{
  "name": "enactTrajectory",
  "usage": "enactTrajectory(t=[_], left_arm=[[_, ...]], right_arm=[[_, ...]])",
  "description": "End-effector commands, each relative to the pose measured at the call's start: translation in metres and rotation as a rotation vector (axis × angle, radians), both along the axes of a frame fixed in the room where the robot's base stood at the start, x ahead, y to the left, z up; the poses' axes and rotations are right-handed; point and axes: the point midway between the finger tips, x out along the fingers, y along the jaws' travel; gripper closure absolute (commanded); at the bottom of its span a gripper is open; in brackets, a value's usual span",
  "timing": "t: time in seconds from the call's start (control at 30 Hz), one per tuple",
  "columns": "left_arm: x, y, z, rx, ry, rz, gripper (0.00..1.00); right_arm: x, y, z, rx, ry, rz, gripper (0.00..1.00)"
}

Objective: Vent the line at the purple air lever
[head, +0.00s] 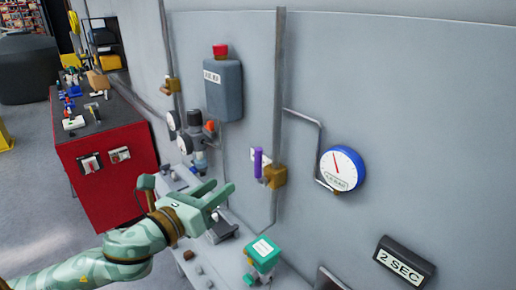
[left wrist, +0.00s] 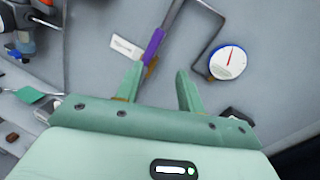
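The purple air lever (head: 258,162) stands upright on a brass valve (head: 274,176) fixed to a pipe on the grey wall. My left gripper (head: 226,193) is in front of the wall, to the left of and lower than the lever in the head view. Its fingers are apart with nothing between them. In the left wrist view the lever (left wrist: 154,45) shows just beyond the tip of the left finger, and the gripper (left wrist: 157,72) is open; I cannot tell whether they touch. A white tag (left wrist: 125,47) is beside the lever. My right gripper is not in view.
A blue-rimmed gauge (head: 342,169) is on the wall right of the lever. A grey box with a red button (head: 223,88) and a regulator (head: 196,135) are to the left. A green-topped device (head: 263,253) stands below. A red cabinet (head: 105,160) is at left.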

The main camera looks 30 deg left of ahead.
Motion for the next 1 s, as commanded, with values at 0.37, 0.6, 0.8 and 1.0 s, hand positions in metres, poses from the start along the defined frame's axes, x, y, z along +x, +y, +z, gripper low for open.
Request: enactTrajectory(t=[0.37, 0.6, 0.8, 1.0], left_arm=[[0.011, 0.001, -0.003, 0.264, -0.051, 0.024, 0.62], [0.039, -0.001, -0.002, 0.262, -0.046, 0.027, 0.62], [0.078, -0.007, 0.004, 0.257, -0.043, 0.028, 0.62], [0.125, -0.013, 0.004, 0.258, -0.042, 0.026, 0.62]], right_arm=[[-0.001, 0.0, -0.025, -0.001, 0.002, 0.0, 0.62], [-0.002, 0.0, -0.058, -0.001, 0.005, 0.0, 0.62], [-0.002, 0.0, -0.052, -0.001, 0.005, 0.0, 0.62], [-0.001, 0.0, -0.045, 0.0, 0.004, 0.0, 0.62]])
